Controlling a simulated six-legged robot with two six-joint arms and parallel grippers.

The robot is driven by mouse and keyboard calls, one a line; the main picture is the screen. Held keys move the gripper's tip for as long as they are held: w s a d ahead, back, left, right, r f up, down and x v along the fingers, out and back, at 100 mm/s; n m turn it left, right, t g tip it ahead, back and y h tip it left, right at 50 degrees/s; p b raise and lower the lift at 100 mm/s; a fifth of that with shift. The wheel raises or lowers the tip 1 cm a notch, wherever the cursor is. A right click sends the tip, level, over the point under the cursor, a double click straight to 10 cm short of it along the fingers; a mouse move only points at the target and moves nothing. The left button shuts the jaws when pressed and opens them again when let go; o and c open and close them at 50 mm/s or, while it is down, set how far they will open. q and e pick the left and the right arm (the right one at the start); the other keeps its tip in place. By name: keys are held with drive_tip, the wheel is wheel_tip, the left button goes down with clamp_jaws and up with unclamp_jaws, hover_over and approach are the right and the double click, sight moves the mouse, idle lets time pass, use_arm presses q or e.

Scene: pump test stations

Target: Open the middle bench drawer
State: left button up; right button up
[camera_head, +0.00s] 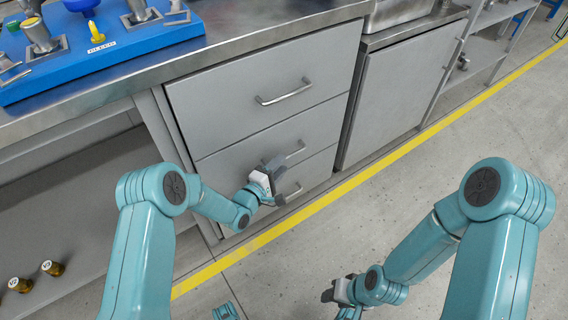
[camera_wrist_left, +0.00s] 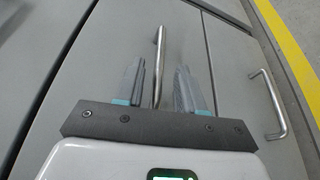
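The bench has a stack of three grey drawers, all flush with the front. The middle drawer (camera_head: 230,156) has a metal bar handle (camera_head: 298,148), partly hidden by my left gripper (camera_head: 272,170). In the left wrist view the handle (camera_wrist_left: 158,65) runs between the two fingers of the left gripper (camera_wrist_left: 160,80), with gaps on both sides, so the gripper is open around it. The top drawer (camera_head: 220,90) and bottom drawer (camera_head: 318,172) have similar handles. My right gripper (camera_head: 343,292) is low over the floor at the bottom; its fingers are unclear.
A blue board (camera_head: 120,45) with fittings lies on the metal worktop (camera_head: 250,22). An open shelf at left holds several brass parts (camera_head: 52,268). A grey cabinet (camera_head: 390,95) stands right of the drawers. A yellow floor line (camera_head: 340,190) passes in front; the floor at right is clear.

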use_arm(q)
drive_tip(key=shift+b+x, duration=0.3)
drive_tip(key=shift+x, duration=1.2)
use_arm(e)
drive_tip(key=shift+d+f, duration=0.1)
drive_tip(key=shift+f, duration=0.3)
use_arm(q)
clamp_jaws()
